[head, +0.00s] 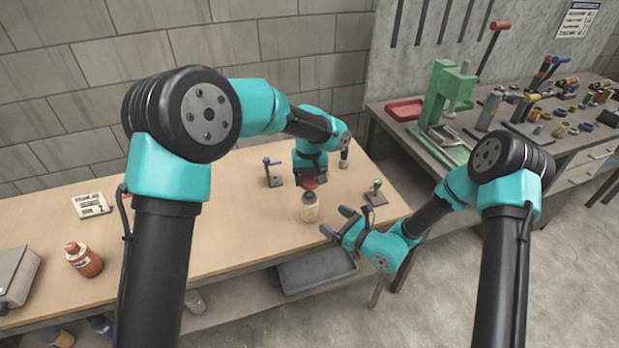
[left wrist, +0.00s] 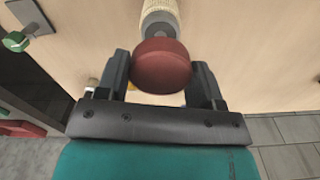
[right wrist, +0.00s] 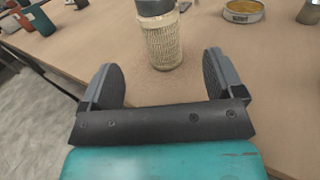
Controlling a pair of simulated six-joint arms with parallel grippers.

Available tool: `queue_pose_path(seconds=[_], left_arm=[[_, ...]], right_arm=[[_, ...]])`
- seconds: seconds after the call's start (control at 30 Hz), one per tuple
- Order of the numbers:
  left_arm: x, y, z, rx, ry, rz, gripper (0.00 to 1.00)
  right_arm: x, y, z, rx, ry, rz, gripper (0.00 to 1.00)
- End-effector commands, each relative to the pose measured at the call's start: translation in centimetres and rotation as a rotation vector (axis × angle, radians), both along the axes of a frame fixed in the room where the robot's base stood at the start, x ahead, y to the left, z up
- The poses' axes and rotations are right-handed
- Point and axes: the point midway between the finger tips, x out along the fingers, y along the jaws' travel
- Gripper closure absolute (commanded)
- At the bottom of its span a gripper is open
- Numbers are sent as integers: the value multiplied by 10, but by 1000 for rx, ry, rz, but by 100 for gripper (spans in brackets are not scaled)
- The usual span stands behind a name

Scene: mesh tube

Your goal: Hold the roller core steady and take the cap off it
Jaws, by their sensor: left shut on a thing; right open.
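The roller core (head: 309,208) is a pale mesh tube with a grey collar, standing upright on the wooden table. It also shows in the left wrist view (left wrist: 158,8) and right wrist view (right wrist: 162,45). My left gripper (head: 310,179) is shut on the dark red cap (left wrist: 161,66), whose round body sits between its fingers. The cap is close to the collar end of the core; I cannot tell whether they touch. My right gripper (head: 338,223) is open and empty, low near the table's front edge, with the core just beyond its fingertips in the right wrist view.
A blue-knobbed stand (head: 272,173) is left of the core and a green-knobbed stand (head: 376,191) is right. A red bottle (head: 84,260) and a grey box (head: 14,273) are at the far left. The table between is clear. A cluttered bench with a green press (head: 440,93) stands right.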

Motion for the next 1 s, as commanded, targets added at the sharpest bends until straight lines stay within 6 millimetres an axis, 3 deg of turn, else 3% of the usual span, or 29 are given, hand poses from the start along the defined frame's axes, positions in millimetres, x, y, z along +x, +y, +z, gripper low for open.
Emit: queue_pose_path(seconds=[0.1, 0.3, 0.83, 1.0], left_arm=[[0, 0, 0, 0, 0, 0, 67], [0, 0, 0, 0, 0, 0, 67], [0, 0, 0, 0, 0, 0, 67], [-2, 0, -3, 2, 0, 3, 67]], right_arm=[[-13, -15, 0, 0, 3, -2, 13], [-23, -27, 0, 0, 0, -1, 13], [-25, -27, 0, -1, 1, 3, 13], [-36, -22, -6, -25, 17, 50, 13]])
